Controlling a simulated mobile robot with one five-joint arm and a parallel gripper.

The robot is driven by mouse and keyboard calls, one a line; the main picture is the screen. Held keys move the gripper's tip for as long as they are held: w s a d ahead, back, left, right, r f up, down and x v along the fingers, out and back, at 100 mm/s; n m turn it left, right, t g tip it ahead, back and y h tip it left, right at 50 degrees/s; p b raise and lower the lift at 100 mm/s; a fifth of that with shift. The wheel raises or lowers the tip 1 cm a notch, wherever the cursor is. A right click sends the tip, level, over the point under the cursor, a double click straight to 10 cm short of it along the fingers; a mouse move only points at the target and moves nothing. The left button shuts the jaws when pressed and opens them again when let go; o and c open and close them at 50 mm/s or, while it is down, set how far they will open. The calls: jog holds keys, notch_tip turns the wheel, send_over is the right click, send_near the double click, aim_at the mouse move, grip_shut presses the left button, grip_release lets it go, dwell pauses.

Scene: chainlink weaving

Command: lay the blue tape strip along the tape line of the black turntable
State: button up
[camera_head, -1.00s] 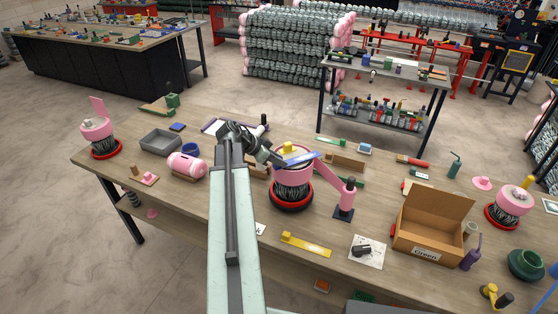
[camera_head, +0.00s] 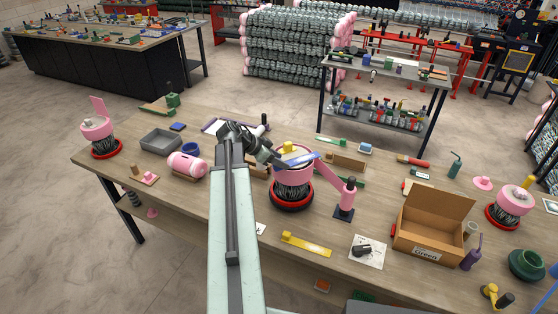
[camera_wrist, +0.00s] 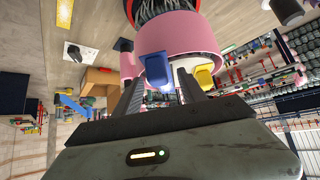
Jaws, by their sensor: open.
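A blue tape strip (camera_head: 300,158) lies at the top of the pink drum (camera_head: 291,179) in the middle of the table. The drum stands over dark strands on a black and red round base (camera_head: 291,202). My gripper (camera_head: 278,158) is at the drum's left upper edge. In the wrist view my gripper (camera_wrist: 160,88) is open, its two fingers on either side of the blue strip (camera_wrist: 156,68); I cannot tell whether they touch it. A yellow knob (camera_wrist: 203,76) shows beside the strip. I cannot make out a tape line or an all-black turntable.
Similar pink units stand at the far left (camera_head: 98,136) and far right (camera_head: 509,206). A pink post with a black base (camera_head: 344,212) adjoins the middle drum on the right. A cardboard box (camera_head: 430,232), a yellow strip (camera_head: 307,244) and a grey tray (camera_head: 160,142) lie around it.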

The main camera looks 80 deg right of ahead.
jog(key=p+v, duration=0.5)
jog(key=v, duration=0.2)
jog(key=shift+w+a+r, duration=0.15)
jog(key=shift+w+r, duration=0.05)
jog(key=shift+r, duration=0.05)
